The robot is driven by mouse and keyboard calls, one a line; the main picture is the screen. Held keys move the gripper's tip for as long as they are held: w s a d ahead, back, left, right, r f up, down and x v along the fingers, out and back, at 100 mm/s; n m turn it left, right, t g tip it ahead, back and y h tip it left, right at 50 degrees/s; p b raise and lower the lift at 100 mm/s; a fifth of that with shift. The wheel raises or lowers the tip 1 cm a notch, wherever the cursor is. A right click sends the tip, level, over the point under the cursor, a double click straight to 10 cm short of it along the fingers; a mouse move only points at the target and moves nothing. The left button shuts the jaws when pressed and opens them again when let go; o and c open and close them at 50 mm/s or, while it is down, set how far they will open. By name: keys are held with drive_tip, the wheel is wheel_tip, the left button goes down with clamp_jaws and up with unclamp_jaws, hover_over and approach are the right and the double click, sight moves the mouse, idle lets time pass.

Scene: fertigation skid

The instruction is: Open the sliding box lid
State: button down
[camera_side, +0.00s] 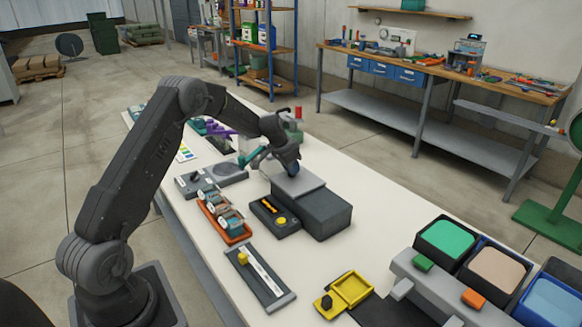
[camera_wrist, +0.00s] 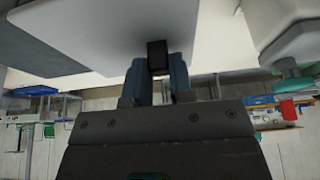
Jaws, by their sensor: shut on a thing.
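A long dark grey box (camera_side: 326,217) stands on the white table in the side view. Its flat light grey lid (camera_side: 308,187) lies over the far part of the box; the near part shows a dark top, and I cannot tell whether that is an opening. My gripper (camera_side: 292,174) is at the lid's far end. In the wrist view the lid is a pale plate (camera_wrist: 85,30) at upper left. A small black handle (camera_wrist: 157,56) sits between the two blue fingers of my gripper (camera_wrist: 158,70), which are shut on it. The box's inside is not visible.
Left of the box are a black tray with yellow parts (camera_side: 270,213) and an orange rack of jars (camera_side: 222,218). A slider panel (camera_side: 262,280) and a yellow open case (camera_side: 347,290) lie nearer. Coloured bins (camera_side: 447,240) stand at right. The table right of the box is clear.

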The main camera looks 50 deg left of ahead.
drive_tip(key=d, duration=1.2)
drive_tip(key=shift+d, duration=0.25)
drive_tip(key=c, duration=1)
unclamp_jaws()
drive_tip(key=v, duration=1.4)
drive_tip(key=shift+s, duration=0.1)
